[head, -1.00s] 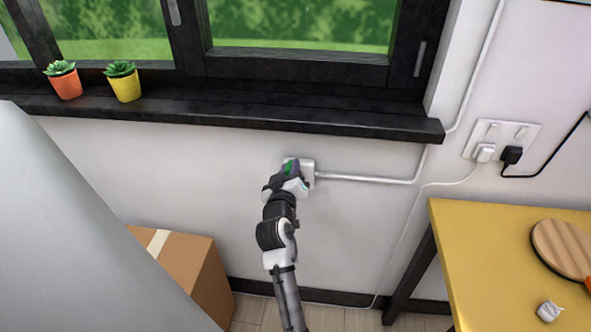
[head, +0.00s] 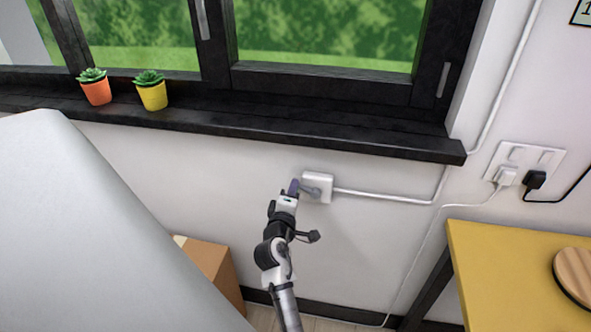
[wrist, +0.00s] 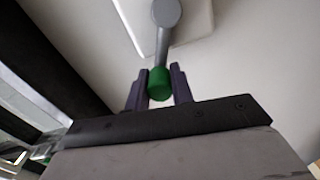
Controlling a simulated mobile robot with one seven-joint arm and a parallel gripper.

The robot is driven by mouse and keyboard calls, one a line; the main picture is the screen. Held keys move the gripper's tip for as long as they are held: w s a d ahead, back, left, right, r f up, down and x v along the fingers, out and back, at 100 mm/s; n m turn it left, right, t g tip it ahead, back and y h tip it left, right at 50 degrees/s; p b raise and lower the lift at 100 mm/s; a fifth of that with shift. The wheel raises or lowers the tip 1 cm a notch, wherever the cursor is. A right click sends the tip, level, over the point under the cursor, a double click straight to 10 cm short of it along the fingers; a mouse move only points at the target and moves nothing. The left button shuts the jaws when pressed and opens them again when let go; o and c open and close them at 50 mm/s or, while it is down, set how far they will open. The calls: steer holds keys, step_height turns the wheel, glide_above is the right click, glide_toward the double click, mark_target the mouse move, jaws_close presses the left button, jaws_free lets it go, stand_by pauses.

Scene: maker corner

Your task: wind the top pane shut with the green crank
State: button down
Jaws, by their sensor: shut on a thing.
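The green crank shows in the wrist view as a green knob (wrist: 159,83) on a grey arm that joins a round hub on a white wall box. My gripper (wrist: 158,88) has its two dark fingers shut on the green knob. In the head view my gripper (head: 294,188) is at the left side of the white wall box (head: 318,188), below the window sill; the grey crank arm (head: 311,189) reaches from the box toward it, and the green knob is hidden there. Only the lower part of the window (head: 330,80) shows; the top pane is out of view.
The dark sill (head: 250,130) juts out above my gripper and holds an orange pot (head: 97,93) and a yellow pot (head: 152,96). A white pipe (head: 385,197) runs right from the box. A yellow table (head: 500,265) stands right, a cardboard box (head: 218,272) lower left.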

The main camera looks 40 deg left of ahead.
steer(key=shift+s+a+f+n, duration=0.1)
steer(key=shift+f+n, duration=0.25)
steer(key=shift+n, duration=0.15)
steer(key=shift+f, duration=0.1)
steer(key=c, duration=1.2)
jaws_free()
steer(key=b+v, duration=0.3)
steer(key=v, duration=1)
steer(key=shift+s, duration=0.4)
steer(key=shift+c, duration=0.2)
